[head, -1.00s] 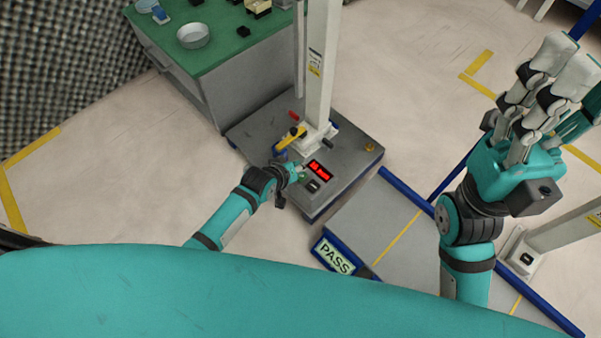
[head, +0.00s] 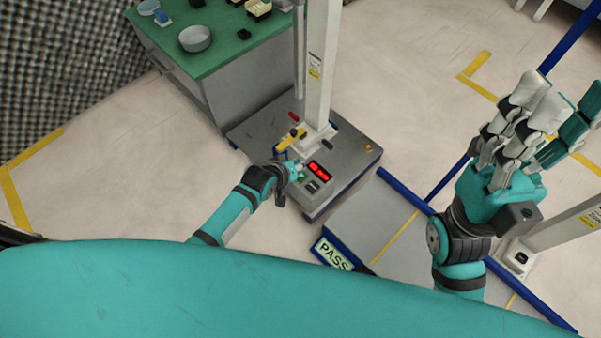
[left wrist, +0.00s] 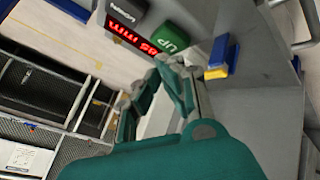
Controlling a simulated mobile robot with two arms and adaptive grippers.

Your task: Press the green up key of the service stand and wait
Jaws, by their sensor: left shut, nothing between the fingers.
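The service stand (head: 265,128) is a grey box with a white column in the head view. Its front panel carries a red lit display (head: 319,171), also in the left wrist view (left wrist: 132,34). The green UP key (left wrist: 170,38) sits beside the display in the left wrist view. My left gripper (head: 299,169) is shut and empty at the panel; its fingertips (left wrist: 163,62) are just below the key in the wrist view. Whether they touch it I cannot tell. My right gripper (head: 548,98) is raised at the right with its fingers apart, empty.
A green-topped bench (head: 240,45) with a round bowl (head: 195,38) stands behind the stand. A yellow handle (head: 291,139) is on the stand, near the column. A grey platform with blue edges (head: 385,225) and a PASS sign (head: 333,254) lie to the right.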

